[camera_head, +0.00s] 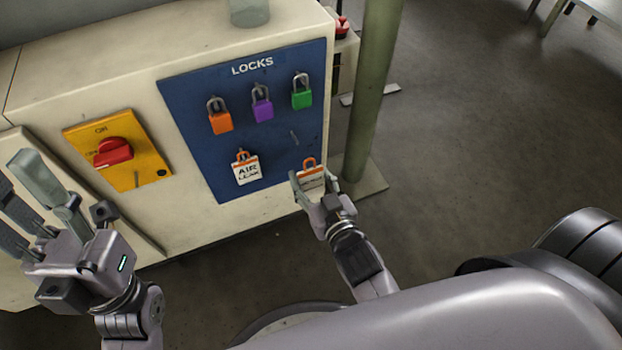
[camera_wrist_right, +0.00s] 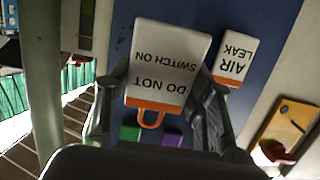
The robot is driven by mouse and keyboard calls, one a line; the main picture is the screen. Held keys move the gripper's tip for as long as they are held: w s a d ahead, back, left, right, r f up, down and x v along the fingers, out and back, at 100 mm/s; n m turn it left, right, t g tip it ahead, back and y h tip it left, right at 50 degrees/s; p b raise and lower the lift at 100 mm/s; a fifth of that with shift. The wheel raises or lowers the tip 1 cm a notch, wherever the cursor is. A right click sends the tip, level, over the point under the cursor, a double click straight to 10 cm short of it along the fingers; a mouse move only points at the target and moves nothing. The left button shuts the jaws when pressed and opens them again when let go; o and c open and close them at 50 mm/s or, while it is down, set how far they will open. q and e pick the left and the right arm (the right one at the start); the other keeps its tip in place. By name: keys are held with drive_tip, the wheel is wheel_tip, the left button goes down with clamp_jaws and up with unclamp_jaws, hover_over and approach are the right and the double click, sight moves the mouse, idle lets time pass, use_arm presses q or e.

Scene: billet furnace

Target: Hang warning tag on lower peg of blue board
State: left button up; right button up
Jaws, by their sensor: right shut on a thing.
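My right gripper (camera_head: 314,186) is shut on the white and orange warning tag (camera_head: 311,177) with its orange loop upward, in front of the lower right of the blue board (camera_head: 200,104). In the right wrist view the tag (camera_wrist_right: 165,66) reads "DO NOT SWITCH ON", upside down, between my right gripper's fingers (camera_wrist_right: 158,95). A bare peg (camera_head: 295,138) sticks out of the board above the tag. Whether the tag touches the board is unclear. My left gripper (camera_head: 36,190) is at the far left with its fingers apart and empty.
Orange (camera_head: 220,121), purple (camera_head: 262,107) and green (camera_head: 301,96) padlocks hang in the board's upper row. An "AIR LEAK" tag (camera_head: 246,172) hangs at lower left. A yellow switch plate (camera_head: 152,172) is left of the board; a green post (camera_head: 370,90) stands to its right.

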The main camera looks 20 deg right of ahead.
sight(293, 147)
drive_tip(key=shift+b+x, duration=0.4)
drive_tip(key=shift+x, duration=0.65)
drive_tip(key=shift+r+b+x, duration=0.15)
drive_tip(key=shift+b+x, duration=0.3)
drive_tip(key=shift+x, duration=0.55)
drive_tip(key=shift+r+b+x, duration=0.15)
drive_tip(key=shift+b+x, duration=0.3)
drive_tip(key=shift+x, duration=0.5)
drive_tip(key=shift+w+f+b, duration=0.1)
drive_tip(key=shift+w+b, duration=0.35)
drive_tip(key=shift+w, duration=0.3)
drive_tip(key=shift+w+f, duration=0.15)
drive_tip(key=shift+w, duration=0.15)
drive_tip(key=shift+w+p, duration=0.1)
drive_tip(key=shift+p, duration=0.25)
drive_tip(key=shift+w+f, duration=0.1)
drive_tip(key=shift+f, duration=0.05)
